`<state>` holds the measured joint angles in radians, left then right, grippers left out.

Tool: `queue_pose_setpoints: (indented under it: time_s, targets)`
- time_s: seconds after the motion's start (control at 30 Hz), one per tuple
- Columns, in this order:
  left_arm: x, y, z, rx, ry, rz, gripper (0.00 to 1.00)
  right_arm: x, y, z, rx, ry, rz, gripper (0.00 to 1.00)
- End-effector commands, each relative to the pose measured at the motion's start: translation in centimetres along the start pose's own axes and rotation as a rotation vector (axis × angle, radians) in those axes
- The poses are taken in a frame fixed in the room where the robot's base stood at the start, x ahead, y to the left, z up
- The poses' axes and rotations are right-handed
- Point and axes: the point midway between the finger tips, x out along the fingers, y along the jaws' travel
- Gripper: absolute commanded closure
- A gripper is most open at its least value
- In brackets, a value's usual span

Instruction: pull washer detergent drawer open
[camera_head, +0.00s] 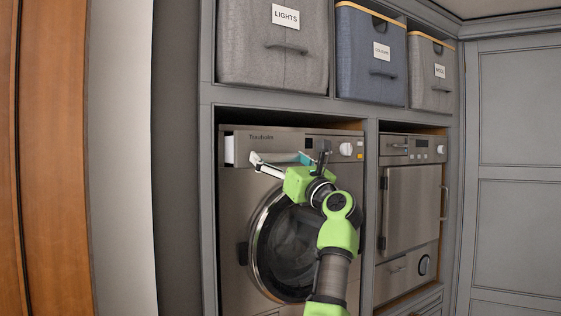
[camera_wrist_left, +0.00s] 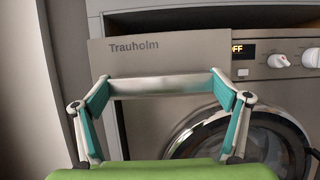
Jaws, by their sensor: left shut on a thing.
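The washer (camera_head: 235,200) stands in the left bay, with a round glass door (camera_head: 287,250). Its detergent drawer (camera_head: 270,143), marked "Trauholm", is at the upper left; a pale side shows at its left edge, so its front stands out from the washer. In the left wrist view the drawer front (camera_wrist_left: 150,55) also stands forward of the control panel. My left gripper (camera_head: 284,160) is in front of the drawer. Its teal-padded fingers (camera_wrist_left: 160,92) are shut on the two ends of the bar handle (camera_wrist_left: 160,86). My right gripper is not in view.
The control panel with a knob (camera_head: 346,149) is right of the drawer. A second appliance (camera_head: 410,205) stands in the right bay. Fabric bins (camera_head: 272,50) fill the shelf above. A grey side panel (camera_head: 180,150) stands at the left.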

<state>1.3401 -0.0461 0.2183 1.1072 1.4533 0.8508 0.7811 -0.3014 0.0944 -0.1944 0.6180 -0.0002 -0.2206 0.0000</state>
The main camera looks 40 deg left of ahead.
Motion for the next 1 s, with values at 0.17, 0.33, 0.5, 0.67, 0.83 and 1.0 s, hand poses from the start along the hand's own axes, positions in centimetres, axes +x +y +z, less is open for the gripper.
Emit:
queue_pose_setpoints:
  time_s: [0.17,0.33,0.5,0.67,0.83,1.0]
  targets:
    - [-2.0,-0.2,0.5,0.001,-0.001,-0.004,0.49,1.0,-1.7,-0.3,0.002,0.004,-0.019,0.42]
    - [-2.7,-0.1,1.1,0.001,-0.003,-0.003,0.49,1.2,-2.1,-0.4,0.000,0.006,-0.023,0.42]
    - [-2.8,-0.1,1.1,0.003,-0.002,-0.003,0.49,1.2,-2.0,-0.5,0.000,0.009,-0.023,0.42]
    - [-2.8,-0.1,1.1,0.003,-0.002,-0.004,0.49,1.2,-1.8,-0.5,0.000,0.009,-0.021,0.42]
    - [-2.8,-0.1,1.1,0.002,-0.002,-0.003,0.00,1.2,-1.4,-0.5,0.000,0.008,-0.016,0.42]
    - [-2.8,-0.1,1.1,0.001,-0.001,-0.003,0.00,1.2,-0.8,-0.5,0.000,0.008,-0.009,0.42]
